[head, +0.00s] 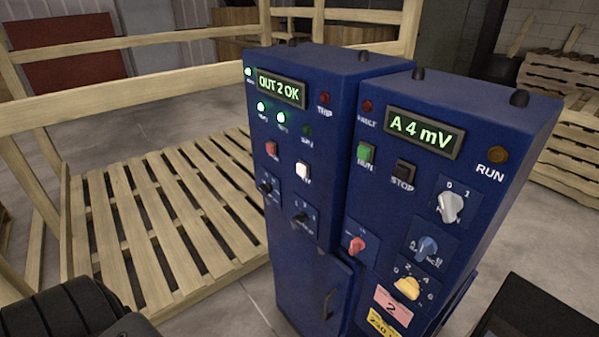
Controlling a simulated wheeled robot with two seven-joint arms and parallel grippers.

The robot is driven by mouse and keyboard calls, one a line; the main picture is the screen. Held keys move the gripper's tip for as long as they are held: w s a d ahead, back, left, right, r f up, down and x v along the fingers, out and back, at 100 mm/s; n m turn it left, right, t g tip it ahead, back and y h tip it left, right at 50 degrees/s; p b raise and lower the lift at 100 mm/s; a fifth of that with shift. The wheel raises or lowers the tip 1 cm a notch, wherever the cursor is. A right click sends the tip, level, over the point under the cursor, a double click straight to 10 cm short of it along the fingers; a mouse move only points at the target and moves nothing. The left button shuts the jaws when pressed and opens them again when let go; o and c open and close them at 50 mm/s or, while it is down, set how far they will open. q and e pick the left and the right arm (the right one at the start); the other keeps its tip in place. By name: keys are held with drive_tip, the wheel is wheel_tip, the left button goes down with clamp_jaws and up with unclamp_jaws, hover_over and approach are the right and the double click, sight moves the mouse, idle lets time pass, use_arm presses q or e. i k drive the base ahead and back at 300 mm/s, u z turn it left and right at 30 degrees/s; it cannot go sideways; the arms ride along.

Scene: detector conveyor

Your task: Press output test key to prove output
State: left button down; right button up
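Two blue control cabinets stand side by side in the middle of the head view. The left cabinet (300,270) has a lit display (281,88) reading "OUT 2 OK". Below it are lit green lamps (261,106), a dark green lamp (307,130) and a dark red lamp (323,97) labelled TRIP. It also has a red key (271,148) and a white key (303,170); their labels are too small to read surely. The right cabinet's (385,200) display (423,132) reads "A 4 mV". Neither gripper shows; nothing touches the keys.
The right cabinet carries a green key (365,153), a black STOP key (404,173) and white (451,207), blue (428,248), yellow (406,287) and red (357,245) knobs. A slatted wooden crate (150,215) stands at left. Stacked pallets (560,130) stand at right.

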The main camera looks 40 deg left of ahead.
sight(301, 168)
drive_tip(key=k, duration=1.25)
drive_tip(key=z, duration=0.65)
drive_tip(key=i, duration=1.55)
drive_tip(key=u, duration=0.95)
drive_tip(key=i, duration=0.3)
drive_tip(key=u, duration=0.3)
